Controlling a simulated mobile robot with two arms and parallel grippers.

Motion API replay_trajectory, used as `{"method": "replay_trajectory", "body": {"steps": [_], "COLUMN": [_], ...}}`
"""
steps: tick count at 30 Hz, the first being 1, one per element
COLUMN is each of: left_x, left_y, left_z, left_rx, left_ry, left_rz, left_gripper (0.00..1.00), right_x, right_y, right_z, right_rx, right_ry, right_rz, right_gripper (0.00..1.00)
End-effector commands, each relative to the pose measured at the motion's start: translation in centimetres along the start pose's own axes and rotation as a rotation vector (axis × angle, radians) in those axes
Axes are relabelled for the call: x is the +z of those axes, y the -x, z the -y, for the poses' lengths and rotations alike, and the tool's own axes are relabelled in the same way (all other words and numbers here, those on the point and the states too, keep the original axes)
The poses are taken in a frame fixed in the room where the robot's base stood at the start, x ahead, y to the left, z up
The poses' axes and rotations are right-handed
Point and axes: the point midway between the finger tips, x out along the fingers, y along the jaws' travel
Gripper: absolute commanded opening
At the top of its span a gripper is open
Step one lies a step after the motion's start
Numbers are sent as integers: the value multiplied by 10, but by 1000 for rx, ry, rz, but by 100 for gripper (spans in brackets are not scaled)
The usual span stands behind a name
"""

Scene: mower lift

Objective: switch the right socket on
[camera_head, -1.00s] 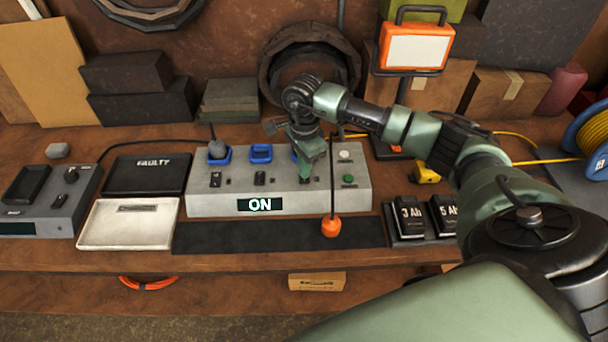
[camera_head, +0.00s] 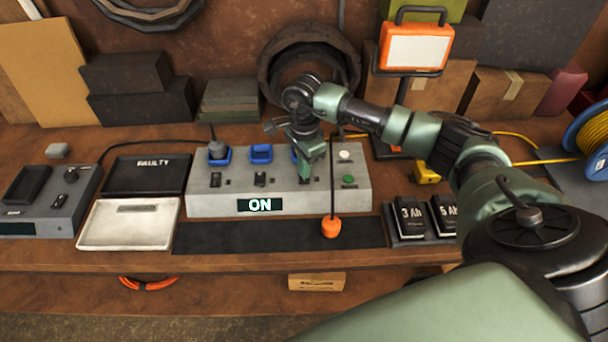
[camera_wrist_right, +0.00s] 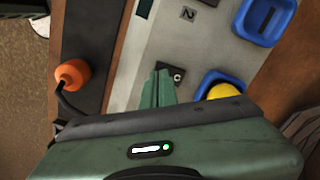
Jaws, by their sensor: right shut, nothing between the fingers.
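The grey socket box (camera_head: 225,204) stands on the bench with a lit "ON" display and blue sockets along its back. The left socket (camera_head: 218,160) holds a dark plug, and the middle socket (camera_head: 261,153) is empty. My right gripper (camera_head: 305,179) is shut and empty, its fingertips down at the right socket's switch, which they mostly hide. In the wrist view the green fingertips (camera_wrist_right: 158,88) lie at the switch's label; the right socket (camera_wrist_right: 207,82) shows its blue rim with something yellow in it. My left gripper is not in view.
An orange plug (camera_head: 331,227) hangs on a cord in front of the box. Battery packs (camera_head: 410,222) stand to the right. A white tray (camera_head: 88,231) and a black "FAULTY" tray (camera_head: 118,178) lie to the left.

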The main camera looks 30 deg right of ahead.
Motion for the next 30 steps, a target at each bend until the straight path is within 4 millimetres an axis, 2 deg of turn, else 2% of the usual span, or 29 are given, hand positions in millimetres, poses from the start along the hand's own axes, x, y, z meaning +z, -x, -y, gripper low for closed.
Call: {"method": "replay_trajectory", "body": {"steps": [30], "left_x": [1], "left_y": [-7], "left_z": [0], "left_rx": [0], "left_ry": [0], "left_rz": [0], "left_gripper": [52], "right_x": [0], "right_y": [-8], "right_z": [0], "right_rx": [0], "right_ry": [0], "right_rz": [0], "right_gripper": [0]}}
